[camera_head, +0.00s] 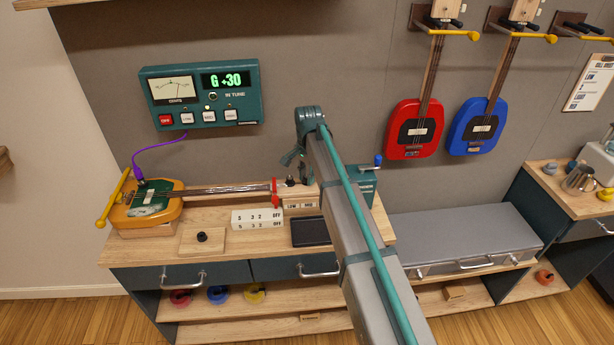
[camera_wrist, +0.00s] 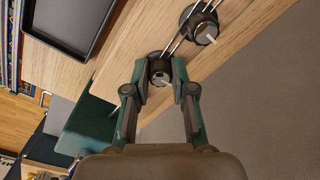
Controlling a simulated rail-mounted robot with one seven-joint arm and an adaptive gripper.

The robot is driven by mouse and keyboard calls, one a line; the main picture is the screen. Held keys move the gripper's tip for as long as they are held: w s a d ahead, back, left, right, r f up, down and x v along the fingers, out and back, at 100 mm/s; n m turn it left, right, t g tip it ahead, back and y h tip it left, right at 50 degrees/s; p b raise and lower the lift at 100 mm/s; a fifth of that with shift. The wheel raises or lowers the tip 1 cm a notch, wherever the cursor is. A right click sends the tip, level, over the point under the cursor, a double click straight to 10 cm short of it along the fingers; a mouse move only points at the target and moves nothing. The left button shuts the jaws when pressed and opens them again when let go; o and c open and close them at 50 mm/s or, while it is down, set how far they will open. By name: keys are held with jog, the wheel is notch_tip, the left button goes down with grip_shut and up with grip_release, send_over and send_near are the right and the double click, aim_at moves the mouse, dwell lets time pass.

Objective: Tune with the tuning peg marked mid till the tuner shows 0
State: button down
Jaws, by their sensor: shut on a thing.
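The teal tuner (camera_head: 204,95) on the wall reads "G +30" in green, beside a needle dial. A yellow-orange stringed instrument (camera_head: 170,205) lies on the bench, its neck running right to the pegs. LOW and MID labels (camera_head: 300,205) show on the front of the headstock block. In the wrist view my gripper (camera_wrist: 160,68) is shut on a dark tuning peg (camera_wrist: 161,80) with a pale pointer. Its own label is not readable there. A second peg (camera_wrist: 203,27) stands free beside it. In the head view my arm hides the held peg.
A black tray (camera_head: 310,232) lies in front of the pegs and also shows in the wrist view (camera_wrist: 70,28). A card stand with numbers (camera_head: 257,219) and a small board with a black knob (camera_head: 203,237) stand nearby. A teal box with a crank (camera_head: 362,184) is to the right.

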jog(key=n, duration=0.5)
jog(key=shift+n, duration=0.4)
jog(key=n, duration=0.4)
jog(key=shift+n, duration=0.4)
jog(key=c, duration=1)
grip_release()
jog(key=shift+o, duration=0.2)
jog(key=shift+r, duration=0.1)
notch_tip(320, 180, up, 12)
jog(key=shift+w+d, duration=0.1)
jog(key=shift+d, duration=0.05)
